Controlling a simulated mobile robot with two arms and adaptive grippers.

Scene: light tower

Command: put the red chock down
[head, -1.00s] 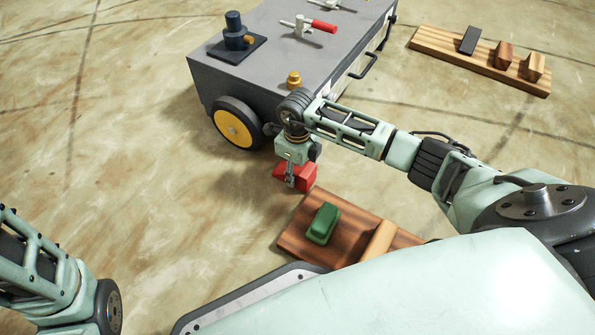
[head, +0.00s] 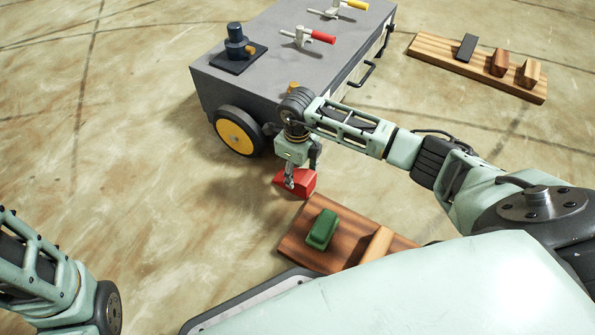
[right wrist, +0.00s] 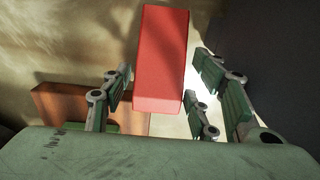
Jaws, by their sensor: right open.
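The red chock (head: 300,182) is a wedge-like block low at the floor, beside the cart's front wheel and just off the near wooden board. Whether it rests fully on the floor is hard to tell. My right gripper (head: 302,172) is over it with its fingers spread. In the right wrist view the red chock (right wrist: 160,60) lies between the open fingers (right wrist: 163,78), with a visible gap on the right side. My left arm shows at the lower left, but its gripper is out of view.
The grey cart (head: 270,75) with a yellow-hubbed wheel (head: 238,133) stands just behind the gripper. The near wooden board (head: 295,245) holds a green block (head: 321,229). A far board (head: 425,45) holds several blocks. The floor at left is clear.

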